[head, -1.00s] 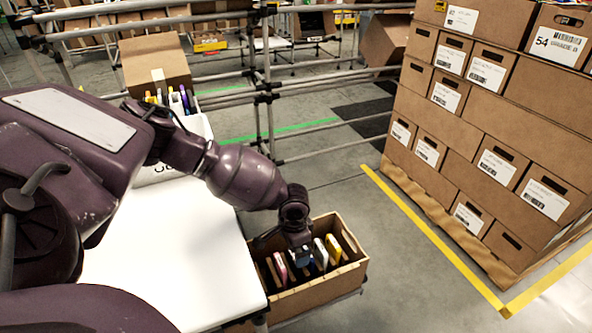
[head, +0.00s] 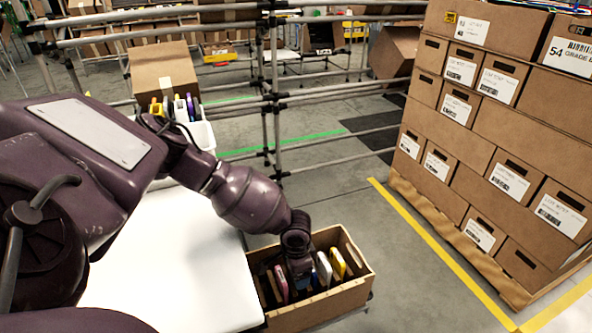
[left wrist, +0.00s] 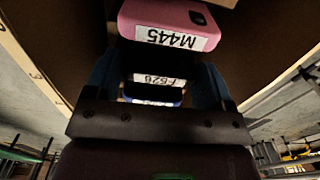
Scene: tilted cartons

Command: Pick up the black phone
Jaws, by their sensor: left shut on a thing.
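My left gripper (head: 300,282) reaches down into an open brown carton (head: 330,303) that holds several phones standing on edge. In the left wrist view, its blue-grey fingers (left wrist: 155,84) lie either side of a black phone (left wrist: 160,66) with a white label, and they are shut on it. A pink phone (left wrist: 170,22) labelled M445 stands beside it; it also shows in the head view (head: 281,284). A blue edge (left wrist: 152,99) shows on the black phone's other side. In the head view the gripper hides most of the black phone. My right gripper is not in view.
A white phone (head: 324,268) and a yellow phone (head: 338,263) stand to the right in the carton, close to the gripper. A white table (head: 165,265) is at left, with a white bin (head: 203,133) behind. Stacked boxes (head: 490,130) stand at right.

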